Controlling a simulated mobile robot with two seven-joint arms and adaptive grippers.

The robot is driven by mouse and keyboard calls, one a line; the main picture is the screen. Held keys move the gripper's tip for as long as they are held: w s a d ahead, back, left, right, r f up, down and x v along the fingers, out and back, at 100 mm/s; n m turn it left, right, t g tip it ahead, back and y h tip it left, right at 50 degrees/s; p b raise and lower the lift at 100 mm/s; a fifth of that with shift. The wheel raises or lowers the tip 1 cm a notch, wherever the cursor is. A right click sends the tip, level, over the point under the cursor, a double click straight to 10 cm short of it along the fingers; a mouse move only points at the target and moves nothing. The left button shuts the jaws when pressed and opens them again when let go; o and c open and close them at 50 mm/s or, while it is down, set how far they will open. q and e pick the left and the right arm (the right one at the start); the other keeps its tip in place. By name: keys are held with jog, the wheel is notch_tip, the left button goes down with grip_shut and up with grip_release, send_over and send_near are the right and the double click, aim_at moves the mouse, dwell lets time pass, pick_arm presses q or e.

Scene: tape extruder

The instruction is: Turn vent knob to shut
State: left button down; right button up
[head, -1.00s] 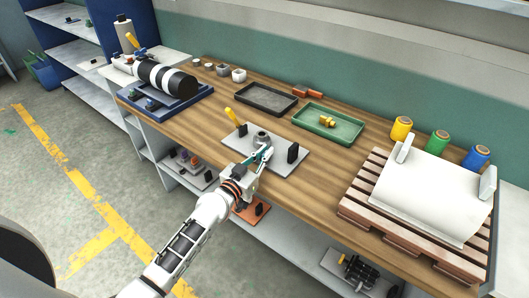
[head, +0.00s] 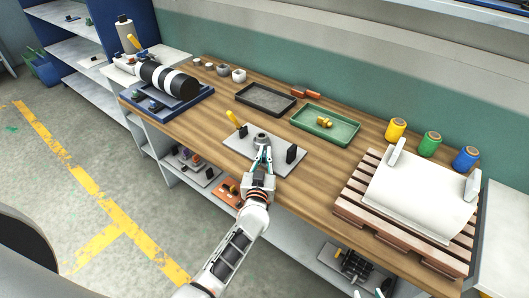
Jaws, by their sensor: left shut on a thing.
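A grey plate (head: 278,164) lies on the wooden bench and carries a round grey knob (head: 262,138), which I take for the vent knob. My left gripper (head: 262,152) reaches in from the front, with its fingers at the near side of the knob. It is shut on the knob, though the fingers partly hide the contact. I cannot read the knob's setting from here. Two small tips of my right gripper (head: 368,293) show apart at the bottom edge.
A black tray (head: 266,99) and a green tray (head: 326,126) with a brass part lie behind the plate. A pallet (head: 350,205) with a white sheet stands on the right. A black-and-white banded cylinder (head: 170,80) is at the left. Bare wood surrounds the plate.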

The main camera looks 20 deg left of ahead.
dwell(0.4)
pick_arm(q)
jog(key=c, duration=2.4)
grip_release()
